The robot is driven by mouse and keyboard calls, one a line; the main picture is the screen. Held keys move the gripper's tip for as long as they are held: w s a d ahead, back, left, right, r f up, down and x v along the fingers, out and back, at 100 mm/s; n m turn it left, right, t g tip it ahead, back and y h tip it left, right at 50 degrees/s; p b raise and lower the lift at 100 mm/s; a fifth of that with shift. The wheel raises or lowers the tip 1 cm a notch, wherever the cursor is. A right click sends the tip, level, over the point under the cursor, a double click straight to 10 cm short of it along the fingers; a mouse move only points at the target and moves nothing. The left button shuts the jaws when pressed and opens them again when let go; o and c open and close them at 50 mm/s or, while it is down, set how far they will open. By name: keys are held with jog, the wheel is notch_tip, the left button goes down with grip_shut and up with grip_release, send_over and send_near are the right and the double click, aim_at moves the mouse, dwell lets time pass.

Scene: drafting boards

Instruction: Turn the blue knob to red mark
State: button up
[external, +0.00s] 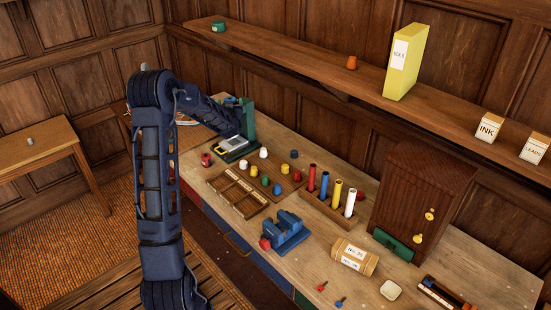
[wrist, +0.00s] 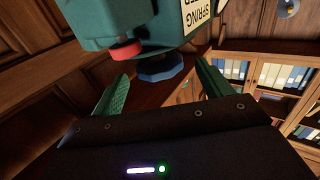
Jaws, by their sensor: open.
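The blue knob (wrist: 162,70) shows in the wrist view under a teal-green device (wrist: 125,22) with a partly visible label reading "SPRING". My gripper (wrist: 162,88) is open, with one green finger to the left of the knob and one to the right. Clear gaps show between the knob and both fingers, and nothing is held. A red piece (wrist: 125,52) sits on the device left of the knob; I cannot tell whether it is the red mark. In the external view the green device (external: 249,118) stands at the bench's far end, beside my arm's end. The knob is not discernible there.
A small red object (external: 206,160) lies near the device. A wall shelf (external: 290,58) runs above the bench.

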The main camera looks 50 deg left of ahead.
jog(key=v, duration=0.7)
jog(key=shift+d, duration=0.15)
jog(key=shift+s, duration=0.15)
jog(key=s+a+r+n+g, duration=0.2)
jog(key=a+r+n+g, duration=0.2)
jog(key=a+n+g, duration=0.3)
jog(key=s+a+r+n+g, duration=0.1)
jog(key=a+r+n+g, duration=0.4)
jog(key=a+g, duration=0.35)
notch_tip(320, 180, up, 4)
jog(key=t+h, duration=0.5)
jog(key=h, duration=1)
send_over(230, 99)
notch_tip(230, 99, down, 11)
jog(key=shift+w+a+f, duration=0.1)
jog(key=shift+w, duration=0.05)
